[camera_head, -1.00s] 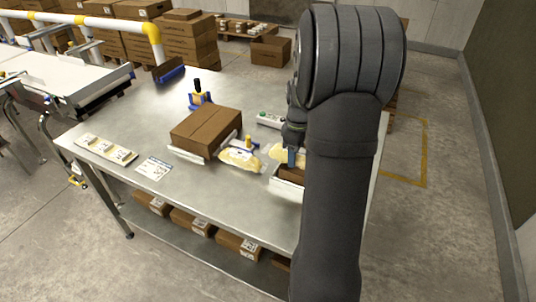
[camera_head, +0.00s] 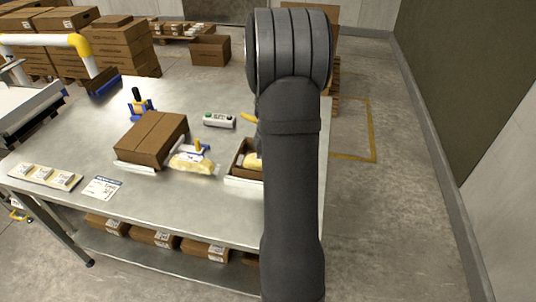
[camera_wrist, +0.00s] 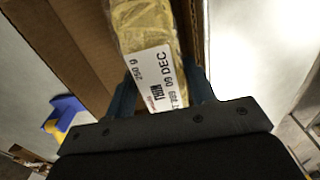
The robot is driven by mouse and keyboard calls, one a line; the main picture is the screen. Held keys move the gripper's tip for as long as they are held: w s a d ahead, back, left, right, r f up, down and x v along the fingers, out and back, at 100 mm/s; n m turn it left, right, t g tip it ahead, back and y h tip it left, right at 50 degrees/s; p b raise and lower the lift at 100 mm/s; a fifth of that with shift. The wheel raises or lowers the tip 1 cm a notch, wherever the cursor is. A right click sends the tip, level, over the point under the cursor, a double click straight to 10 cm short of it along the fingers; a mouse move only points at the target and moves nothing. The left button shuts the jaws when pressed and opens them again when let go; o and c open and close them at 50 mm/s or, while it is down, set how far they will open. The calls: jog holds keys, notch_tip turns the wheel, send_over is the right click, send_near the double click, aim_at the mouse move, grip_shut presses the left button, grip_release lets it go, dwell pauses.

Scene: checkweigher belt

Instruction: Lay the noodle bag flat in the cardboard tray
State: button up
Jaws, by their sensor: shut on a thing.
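The noodle bag (camera_wrist: 145,28), clear with yellow contents and a white printed label, lies between my gripper's (camera_wrist: 160,92) two blue-green fingers in the wrist view. My gripper is shut on its labelled end. Brown walls of the cardboard tray (camera_wrist: 75,45) run along both sides of the bag. In the head view, the tray (camera_head: 240,150) shows left of my arm, with a yellow part of the bag (camera_head: 252,161) inside its outline. My arm hides my gripper and the right of the tray there. Whether the bag touches the tray floor cannot be told.
A closed brown carton (camera_head: 152,138) stands farther left. A white device with a green button (camera_head: 219,121) is behind. Bare metal tabletop (camera_head: 190,203) lies in front.

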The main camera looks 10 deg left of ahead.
jog(key=shift+f, duration=0.5)
jog(key=o, duration=1.2)
jog(key=shift+c, duration=1.2)
jog(key=shift+w, duration=0.2)
jog(key=shift+r, duration=0.1)
